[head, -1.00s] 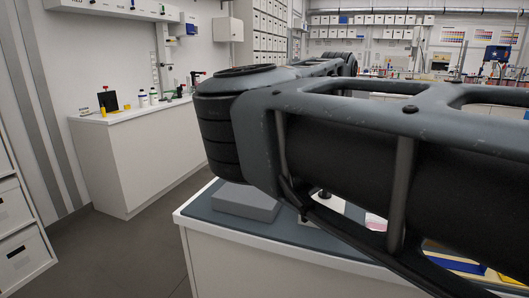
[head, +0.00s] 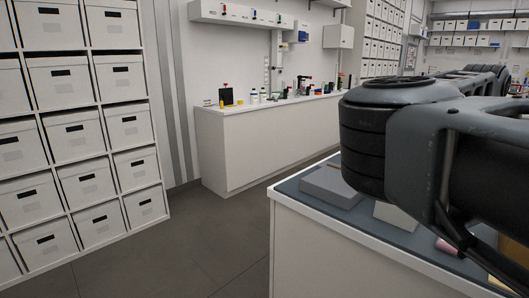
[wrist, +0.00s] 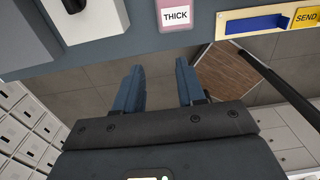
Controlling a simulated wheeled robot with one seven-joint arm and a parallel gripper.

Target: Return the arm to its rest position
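My gripper (wrist: 160,88) shows in the wrist view with its two blue fingers apart and nothing between them. It hangs beyond the edge of the blue-grey worktop, over the tiled floor. In the head view my arm crosses the right side and hides much of the worktop (head: 292,188). The gripper itself is not seen there.
On the worktop are a grey block (head: 330,186), a pink card reading THICK (wrist: 176,15) and a tray with a blue inside and a SEND label (wrist: 258,23). Shelves of white boxes (head: 80,130) stand left. A white counter (head: 265,140) with bottles stands behind. Floor (head: 210,235) between is clear.

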